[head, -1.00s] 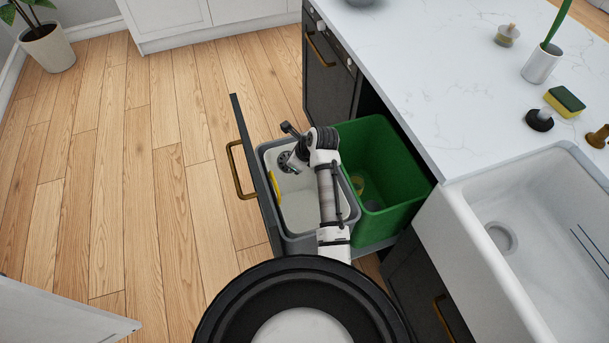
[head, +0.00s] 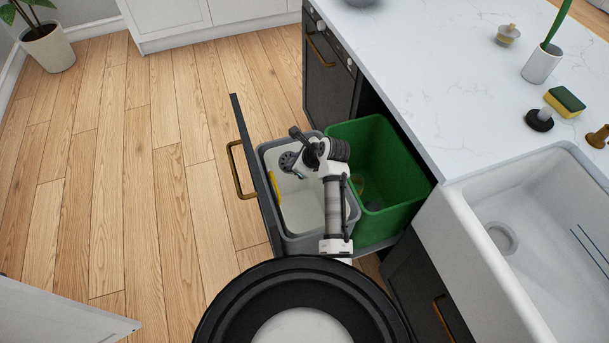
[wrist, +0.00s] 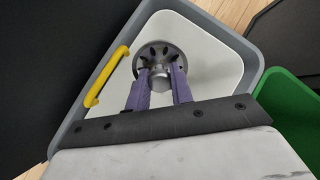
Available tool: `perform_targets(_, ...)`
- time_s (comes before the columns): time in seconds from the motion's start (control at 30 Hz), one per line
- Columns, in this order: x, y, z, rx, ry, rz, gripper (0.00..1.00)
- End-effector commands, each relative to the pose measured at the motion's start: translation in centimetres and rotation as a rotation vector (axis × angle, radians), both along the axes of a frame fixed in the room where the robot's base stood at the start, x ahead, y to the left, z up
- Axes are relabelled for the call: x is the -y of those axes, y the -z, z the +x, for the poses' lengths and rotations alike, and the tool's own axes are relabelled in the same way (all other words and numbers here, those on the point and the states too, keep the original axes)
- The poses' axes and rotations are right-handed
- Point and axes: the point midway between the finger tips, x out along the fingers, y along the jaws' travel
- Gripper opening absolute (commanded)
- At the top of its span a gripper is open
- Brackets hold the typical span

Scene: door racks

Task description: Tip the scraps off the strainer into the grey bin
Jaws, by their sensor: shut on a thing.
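The strainer (wrist: 160,62) is a small round grey metal disc with dark slots around its edge. The purple fingers of my gripper (wrist: 159,80) are shut on its central knob in the wrist view. In the head view the strainer (head: 288,161) is over the far part of the grey bin (head: 267,155), inside the rim's outline; its exact height and tilt are hard to judge. The bin has a pale inside and a yellow handle (wrist: 107,76). I cannot make out any scraps on the strainer. My arm hides part of the bin's right side.
A green bin (head: 405,190) stands right beside the grey one in the pulled-out drawer, with small items low inside it. The drawer front (head: 252,165) is on the left. The counter (head: 440,90) and white sink (head: 480,260) are on the right.

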Motion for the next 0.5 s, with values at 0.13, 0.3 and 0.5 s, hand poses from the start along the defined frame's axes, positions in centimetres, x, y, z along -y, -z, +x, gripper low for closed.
perform_targets(0.13,0.11,-0.04,-0.06,0.013,0.002,0.015,0.0)
perform_targets(0.3,0.19,-0.08,-0.09,0.03,0.002,0.032,0.0)
perform_targets(0.5,0.25,-0.07,-0.2,0.047,0.001,0.053,0.0)
